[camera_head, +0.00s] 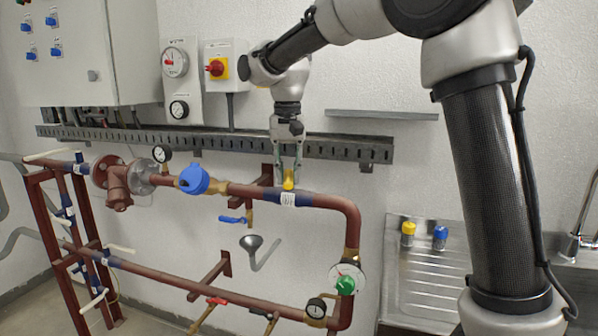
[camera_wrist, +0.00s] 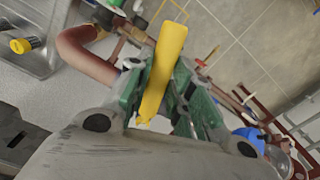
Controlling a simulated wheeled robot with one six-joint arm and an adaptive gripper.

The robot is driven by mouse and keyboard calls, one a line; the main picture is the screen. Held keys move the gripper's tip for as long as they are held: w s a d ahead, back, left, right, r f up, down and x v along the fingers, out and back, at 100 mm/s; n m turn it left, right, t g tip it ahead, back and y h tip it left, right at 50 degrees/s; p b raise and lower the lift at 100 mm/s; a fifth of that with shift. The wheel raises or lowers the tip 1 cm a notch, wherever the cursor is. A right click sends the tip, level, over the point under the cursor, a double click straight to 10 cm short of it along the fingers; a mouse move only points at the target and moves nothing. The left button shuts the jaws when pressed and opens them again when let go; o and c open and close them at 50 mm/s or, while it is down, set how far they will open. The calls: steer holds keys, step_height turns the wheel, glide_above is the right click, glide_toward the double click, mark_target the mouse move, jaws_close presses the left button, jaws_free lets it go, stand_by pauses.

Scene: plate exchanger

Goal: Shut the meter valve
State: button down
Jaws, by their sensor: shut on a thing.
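A yellow valve lever (camera_head: 289,181) sits on the upper red-brown pipe (camera_head: 325,200), at a blue band with a white tag (camera_head: 288,199). My gripper (camera_head: 288,172) comes down on it from above and its fingers are closed around it. In the wrist view the long yellow lever (camera_wrist: 166,62) runs between my green-padded fingers (camera_wrist: 160,90). A blue round meter (camera_head: 194,180) stands on the same pipe, left of the lever. The valve body under the fingers is mostly hidden, and I cannot tell the lever's angle to the pipe.
A grey cable tray (camera_head: 340,148) runs along the wall behind my gripper. A blue-handled valve (camera_head: 233,220) and a funnel (camera_head: 252,243) are below the pipe. A steel sink (camera_head: 420,285) with yellow and blue capped items is at right.

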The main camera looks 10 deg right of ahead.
steer(key=shift+w+a+r+m, duration=0.1)
steer(key=shift+w+a+m, duration=0.25)
steer(key=shift+a+m, duration=0.55)
steer(key=shift+w+a+m, duration=0.3)
steer(key=shift+a+m, duration=0.4)
steer(key=shift+m, duration=0.3)
steer(key=c, duration=1.3)
jaws_free()
steer(key=shift+o, duration=0.2)
step_height(320, 180, up, 12)
